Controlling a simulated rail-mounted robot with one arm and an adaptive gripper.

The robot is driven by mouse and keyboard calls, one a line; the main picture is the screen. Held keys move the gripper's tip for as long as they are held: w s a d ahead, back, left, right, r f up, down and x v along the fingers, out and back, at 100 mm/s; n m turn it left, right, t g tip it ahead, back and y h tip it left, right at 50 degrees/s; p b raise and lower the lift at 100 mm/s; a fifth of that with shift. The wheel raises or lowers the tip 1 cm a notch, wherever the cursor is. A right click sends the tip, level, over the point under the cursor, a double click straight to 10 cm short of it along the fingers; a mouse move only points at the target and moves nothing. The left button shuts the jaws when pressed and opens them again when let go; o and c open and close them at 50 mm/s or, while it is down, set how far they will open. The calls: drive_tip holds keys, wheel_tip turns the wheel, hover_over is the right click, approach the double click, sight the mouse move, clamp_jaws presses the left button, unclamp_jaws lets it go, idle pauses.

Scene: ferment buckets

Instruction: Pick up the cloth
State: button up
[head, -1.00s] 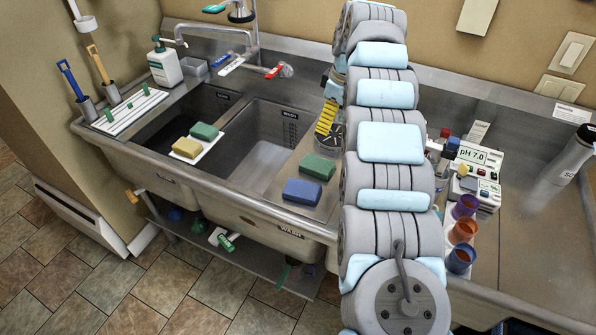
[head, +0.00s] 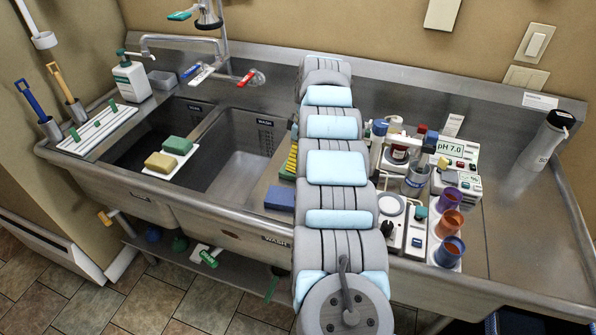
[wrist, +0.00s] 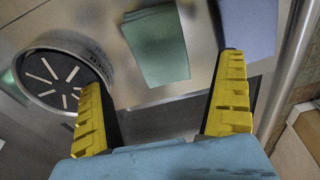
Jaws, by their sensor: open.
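A green folded pad (wrist: 157,45) lies flat on the steel counter, ahead of and between my open fingers in the wrist view. A flat blue pad (wrist: 248,25) lies to its right, partly behind my right finger; the head view shows the blue pad (head: 279,198) at the counter's front edge. I cannot tell for sure which of the two is the cloth. My gripper (wrist: 163,72) is open and empty, its yellow fingers apart. In the head view my arm hides most of the gripper and nearly all of the green pad.
A round slotted strainer (wrist: 56,80) stands close by my left finger. Bottles, a pH meter (head: 457,149) and coloured cups (head: 446,224) stand right of my arm.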

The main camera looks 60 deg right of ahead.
drive_tip(key=shift+w+f+p, duration=0.1)
drive_tip(key=shift+f+p, duration=0.5)
drive_tip(key=shift+f, duration=1.65)
drive_tip(key=shift+w+a+f, duration=0.1)
drive_tip(key=shift+w+f, duration=0.1)
drive_tip(key=shift+f, duration=0.65)
drive_tip(key=c, duration=1.1)
